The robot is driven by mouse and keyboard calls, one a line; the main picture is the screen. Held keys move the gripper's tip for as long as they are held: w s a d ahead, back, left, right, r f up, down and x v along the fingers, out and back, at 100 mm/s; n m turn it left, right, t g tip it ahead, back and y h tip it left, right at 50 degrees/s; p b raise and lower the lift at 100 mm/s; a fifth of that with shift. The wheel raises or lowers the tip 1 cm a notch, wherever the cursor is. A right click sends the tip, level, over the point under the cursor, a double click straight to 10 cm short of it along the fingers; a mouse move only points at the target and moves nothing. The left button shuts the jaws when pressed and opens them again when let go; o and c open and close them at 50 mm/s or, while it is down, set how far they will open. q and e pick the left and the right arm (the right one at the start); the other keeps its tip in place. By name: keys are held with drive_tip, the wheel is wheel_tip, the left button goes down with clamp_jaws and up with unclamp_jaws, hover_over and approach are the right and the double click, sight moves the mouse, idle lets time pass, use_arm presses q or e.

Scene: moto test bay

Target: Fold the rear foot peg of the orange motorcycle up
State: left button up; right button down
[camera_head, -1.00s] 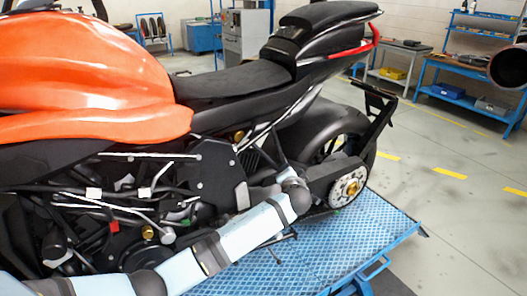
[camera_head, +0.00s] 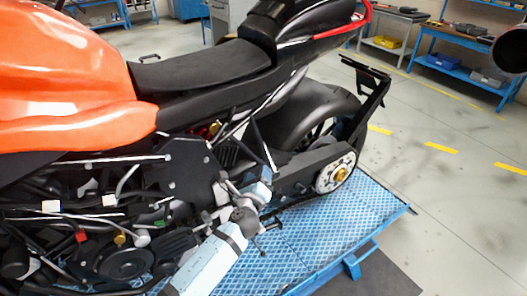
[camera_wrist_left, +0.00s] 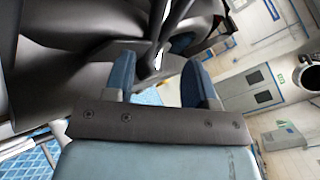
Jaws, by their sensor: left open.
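The orange motorcycle (camera_head: 75,85) stands with its tail to the right. A thin black strut (camera_head: 256,138) with a pale edge comes down from under its seat, in front of the rear wheel. My left gripper (camera_head: 267,170) is at the foot of this strut, small and partly lost against the bike. In the left wrist view my left gripper (camera_wrist_left: 160,78) has its two blue fingers apart. A dark bracket part of the motorcycle (camera_wrist_left: 152,58) shows in and beyond the gap; I cannot tell whether it touches. I cannot clearly make out the rear foot peg. My right gripper is not in view.
The bike stands on a blue chequered lift platform (camera_head: 305,240). The rear wheel hub (camera_head: 336,172) and a black rear bracket (camera_head: 370,90) are right of my gripper. A dark round pipe end (camera_head: 510,48) hangs at the right edge. Grey floor (camera_head: 450,210) on the right is clear.

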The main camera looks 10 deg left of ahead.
sight(265, 156)
use_arm(q)
drive_tip(key=w, duration=1.1)
drive_tip(key=shift+a+f, duration=0.1)
clamp_jaws()
